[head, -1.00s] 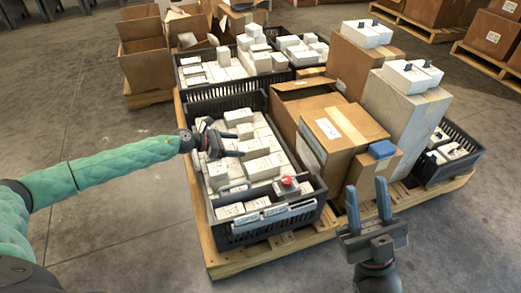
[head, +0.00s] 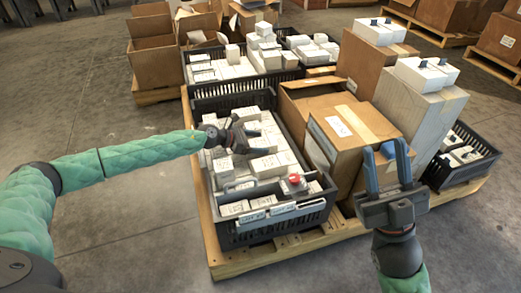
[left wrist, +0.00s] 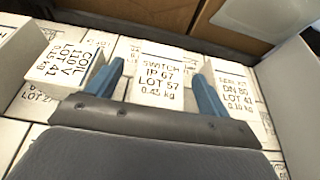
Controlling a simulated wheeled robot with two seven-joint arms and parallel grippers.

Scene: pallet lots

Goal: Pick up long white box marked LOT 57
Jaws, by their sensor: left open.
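The white box marked LOT 57 (left wrist: 160,80) also reads SWITCH, IP 67 and 0.43 kg. It lies among other white boxes in the front black crate (head: 268,232). My left gripper (left wrist: 159,88) is open above it, with one blue finger toward each side of the label. I cannot tell whether the fingers touch it. In the head view my left gripper (head: 238,137) is low over the middle of that crate, and I cannot single out the LOT 57 box there. My right gripper (head: 387,165) is open and empty in front of the cardboard boxes.
A box marked LOT 41 (left wrist: 70,62) stands close left of the gripper, and another white box (left wrist: 238,90) lies close right. A red-topped item (head: 294,180) is at the crate's front right. Tall cartons (head: 345,130) stand right of the crate. The floor at left is clear.

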